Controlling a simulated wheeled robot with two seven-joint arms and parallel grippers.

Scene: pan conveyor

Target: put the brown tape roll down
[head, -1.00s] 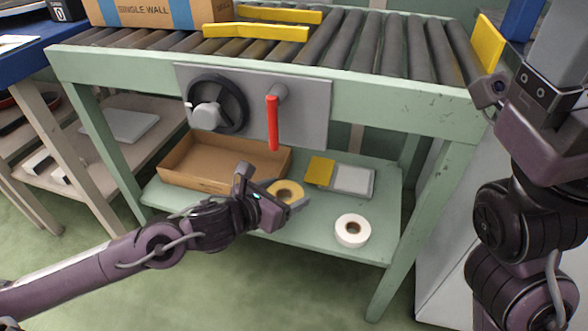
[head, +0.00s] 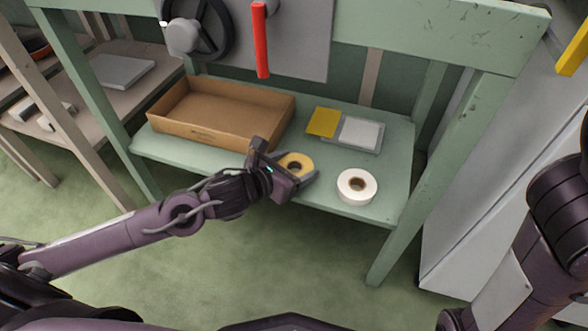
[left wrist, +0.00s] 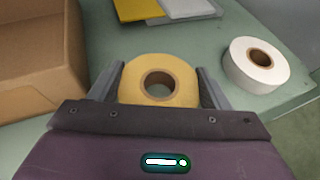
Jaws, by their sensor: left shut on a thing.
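The brown tape roll (head: 304,160), tan-yellow with a brown core, is between the fingers of my left gripper (head: 299,168). In the left wrist view the roll (left wrist: 184,82) lies flat with its hole facing up, a finger on each side. My left gripper is shut on it, over the front part of the green lower shelf (head: 225,160). I cannot tell whether the roll touches the shelf. The near part of the roll is hidden by the gripper body in the left wrist view. My right gripper is out of view.
A white tape roll (head: 344,192) stands right of the held roll, near the shelf's front edge. An open cardboard box (head: 190,134) is at the left. A yellow pad (head: 322,121) and a grey tray (head: 360,133) lie behind. A red lever (head: 261,40) hangs above.

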